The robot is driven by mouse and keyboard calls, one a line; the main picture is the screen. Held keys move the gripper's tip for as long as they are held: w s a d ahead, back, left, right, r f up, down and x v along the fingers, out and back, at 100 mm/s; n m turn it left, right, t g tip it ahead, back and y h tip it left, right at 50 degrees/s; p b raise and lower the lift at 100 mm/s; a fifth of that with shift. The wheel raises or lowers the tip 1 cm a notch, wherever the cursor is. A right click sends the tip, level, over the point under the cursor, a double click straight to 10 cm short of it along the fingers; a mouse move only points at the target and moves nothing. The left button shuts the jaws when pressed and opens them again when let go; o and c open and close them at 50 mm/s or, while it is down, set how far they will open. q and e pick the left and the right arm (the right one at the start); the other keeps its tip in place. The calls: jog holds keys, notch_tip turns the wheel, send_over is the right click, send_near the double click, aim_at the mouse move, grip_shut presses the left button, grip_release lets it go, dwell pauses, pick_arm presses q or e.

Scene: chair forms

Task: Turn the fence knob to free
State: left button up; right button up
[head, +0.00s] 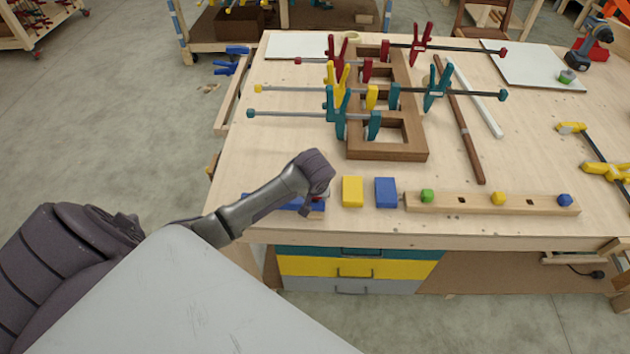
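No part is plainly marked as the fence knob. A wooden rail (480,202) lies along the bench's front edge with a green knob (428,196), a yellow knob (498,198) and a blue knob (565,200) on it. A separate green round piece (566,77) sits on a white board at the back right. My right gripper is out of view.
A yellow block (352,191) and a blue block (386,192) stand between my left gripper and the rail. Behind them, a brown wooden frame (388,150) carries several upright clamps. A long brown rod (466,140) lies right of the frame. A drill (588,50) stands far right.

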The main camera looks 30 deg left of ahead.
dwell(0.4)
pick_arm(q)
jog(key=o, duration=1.1)
jog(key=shift+o, duration=0.2)
jog(key=shift+r, duration=0.1)
jog(key=v, duration=1.2)
jog(key=shift+w+d, duration=0.1)
